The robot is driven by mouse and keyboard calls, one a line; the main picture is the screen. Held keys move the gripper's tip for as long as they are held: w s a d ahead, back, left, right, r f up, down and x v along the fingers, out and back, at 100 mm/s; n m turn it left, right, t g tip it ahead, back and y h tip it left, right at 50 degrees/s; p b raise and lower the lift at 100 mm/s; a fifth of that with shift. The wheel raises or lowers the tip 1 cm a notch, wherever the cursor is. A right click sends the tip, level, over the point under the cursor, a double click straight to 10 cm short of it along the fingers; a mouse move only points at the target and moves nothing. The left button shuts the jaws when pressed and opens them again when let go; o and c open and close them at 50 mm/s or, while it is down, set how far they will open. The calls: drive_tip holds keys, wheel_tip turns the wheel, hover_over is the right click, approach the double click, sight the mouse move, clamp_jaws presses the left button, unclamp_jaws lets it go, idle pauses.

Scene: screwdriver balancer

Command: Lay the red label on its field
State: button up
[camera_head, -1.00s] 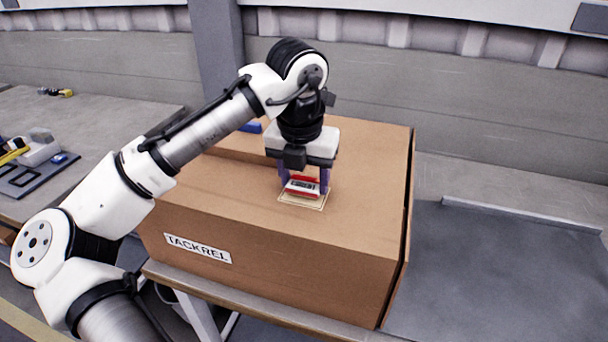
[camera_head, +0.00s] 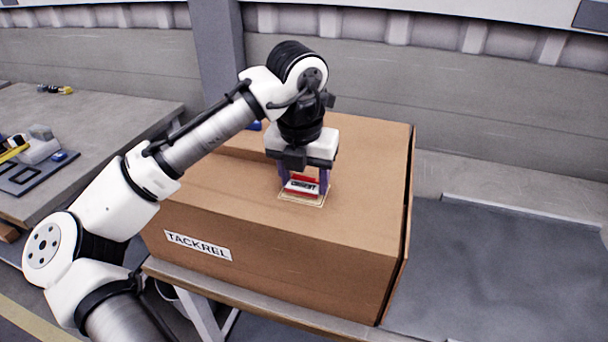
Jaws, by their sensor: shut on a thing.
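The red label (camera_head: 302,190), with a white band and dark print, is between the two purplish fingers of my gripper (camera_head: 304,186). My gripper points down and is shut on the label by its sides. The label is just above or at the outlined pale field (camera_head: 302,202) on top of the cardboard box (camera_head: 350,205). The field's front edge shows in front of the label; its back part is hidden. I cannot tell whether the label touches the box top.
The box bears a white TACKREL sign (camera_head: 198,246) on its front and stands on a table (camera_head: 270,308). A blue thing (camera_head: 255,126) is partly hidden behind my arm. A workbench (camera_head: 120,110) with tools and a dark tray (camera_head: 25,178) is at the left. The box top right of the gripper is clear.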

drive_tip(key=o, duration=1.1)
drive_tip(key=shift+o, duration=0.2)
drive_tip(key=shift+r, duration=0.1)
wheel_tip(320, 180, up, 14)
drive_tip(key=s, duration=0.2)
drive_tip(key=shift+a+f, duration=0.25)
drive_tip(key=shift+a, duration=0.05)
